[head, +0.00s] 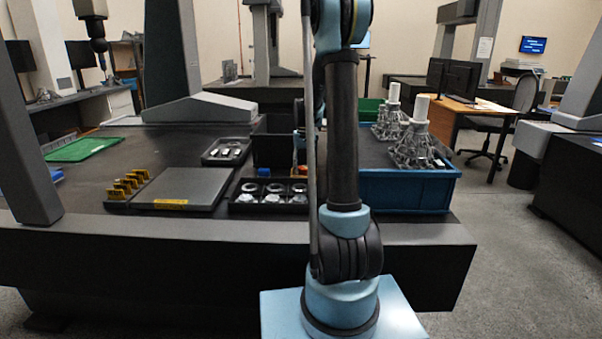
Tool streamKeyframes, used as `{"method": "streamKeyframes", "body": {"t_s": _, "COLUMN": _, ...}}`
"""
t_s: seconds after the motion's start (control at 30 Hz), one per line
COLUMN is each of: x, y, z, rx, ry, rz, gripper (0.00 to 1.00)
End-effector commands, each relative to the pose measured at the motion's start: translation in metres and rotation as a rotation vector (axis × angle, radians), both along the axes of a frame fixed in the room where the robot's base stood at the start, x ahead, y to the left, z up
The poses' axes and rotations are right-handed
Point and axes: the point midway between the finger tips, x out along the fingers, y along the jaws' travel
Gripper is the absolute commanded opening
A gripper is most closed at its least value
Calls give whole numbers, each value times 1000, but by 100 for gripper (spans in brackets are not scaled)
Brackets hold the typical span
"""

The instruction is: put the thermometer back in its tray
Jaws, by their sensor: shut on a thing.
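I cannot make out the thermometer; it may be hidden behind my arm, which stands upright across the middle of the head view. I cannot tell which tray is its own. A small dark tray (207,158) with light metal pieces lies on the table left of my arm. A black compartment tray (240,209) with several round silver parts lies nearer the front edge. My gripper is hidden; only a light blue sliver of my wrist shows behind the upright link, above the trays.
A grey plate (181,187) with yellow-black blocks (124,187) beside it lies to the left. A black bin (272,150) stands behind the compartment tray. A blue crate (410,192) with metal castings (415,147) stands right of my arm. A gantry column (172,60) rises behind.

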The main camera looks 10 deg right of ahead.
Motion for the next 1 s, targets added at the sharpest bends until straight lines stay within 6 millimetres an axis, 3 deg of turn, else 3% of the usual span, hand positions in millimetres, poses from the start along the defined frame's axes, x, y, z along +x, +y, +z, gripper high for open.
{"method": "streamKeyframes", "body": {"t_s": 0.13, "x": 0, "y": 0, "z": -16, "rx": 0, "ry": 0, "rz": 0, "gripper": 14}}
{"method": "streamKeyframes", "body": {"t_s": 0.47, "x": 0, "y": 0, "z": -18, "rx": 0, "ry": 0, "rz": 0, "gripper": 14}}
{"method": "streamKeyframes", "body": {"t_s": 0.5, "x": 0, "y": 0, "z": -17, "rx": 0, "ry": 0, "rz": 1, "gripper": 52}}
{"method": "streamKeyframes", "body": {"t_s": 0.87, "x": 0, "y": 1, "z": -16, "rx": 0, "ry": 0, "rz": 1, "gripper": 52}}
{"method": "streamKeyframes", "body": {"t_s": 1.0, "x": 0, "y": 1, "z": -7, "rx": 0, "ry": 0, "rz": 2, "gripper": 52}}
